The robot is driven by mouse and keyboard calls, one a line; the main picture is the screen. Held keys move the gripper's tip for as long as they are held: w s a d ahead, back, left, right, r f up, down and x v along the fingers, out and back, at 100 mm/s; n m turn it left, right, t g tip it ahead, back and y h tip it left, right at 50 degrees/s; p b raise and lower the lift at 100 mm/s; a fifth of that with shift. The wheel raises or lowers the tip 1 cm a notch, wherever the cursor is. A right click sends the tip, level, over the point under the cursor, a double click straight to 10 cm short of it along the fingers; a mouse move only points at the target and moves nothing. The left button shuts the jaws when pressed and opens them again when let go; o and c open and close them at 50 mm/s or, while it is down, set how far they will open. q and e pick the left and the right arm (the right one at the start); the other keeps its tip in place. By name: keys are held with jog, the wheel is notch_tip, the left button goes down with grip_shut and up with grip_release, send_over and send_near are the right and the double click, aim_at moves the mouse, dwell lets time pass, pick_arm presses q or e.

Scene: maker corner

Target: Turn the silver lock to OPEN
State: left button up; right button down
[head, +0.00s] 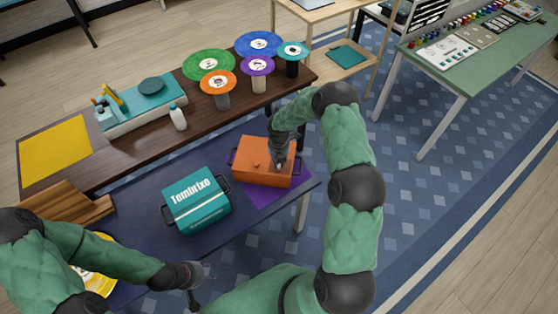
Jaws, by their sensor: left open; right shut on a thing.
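An orange box (250,178) with dark side handles stands on the dark blue table, partly on a purple mat (263,196). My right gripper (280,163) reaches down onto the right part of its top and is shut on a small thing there. This looks like the silver lock, but the fingers hide nearly all of it, so its setting cannot be read. A small orange knob (256,164) shows on the box left of the gripper. My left gripper (203,288) is open and empty at the bottom of the view, in front of the table and away from the box.
A teal box (197,208) with dark handles stands left of the orange box. Behind are a brown table (150,150) with coloured discs on stands, a white bottle (178,118) and a teal machine (145,105). A wooden board (70,205) lies left.

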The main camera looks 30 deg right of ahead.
jog(key=shift+n, duration=0.6)
jog(key=c, duration=1.2)
grip_release()
jog(key=shift+r, duration=0.15)
notch_tip(320, 180, up, 12)
jog(key=shift+f, duration=0.15)
jog(key=shift+a, duration=0.1)
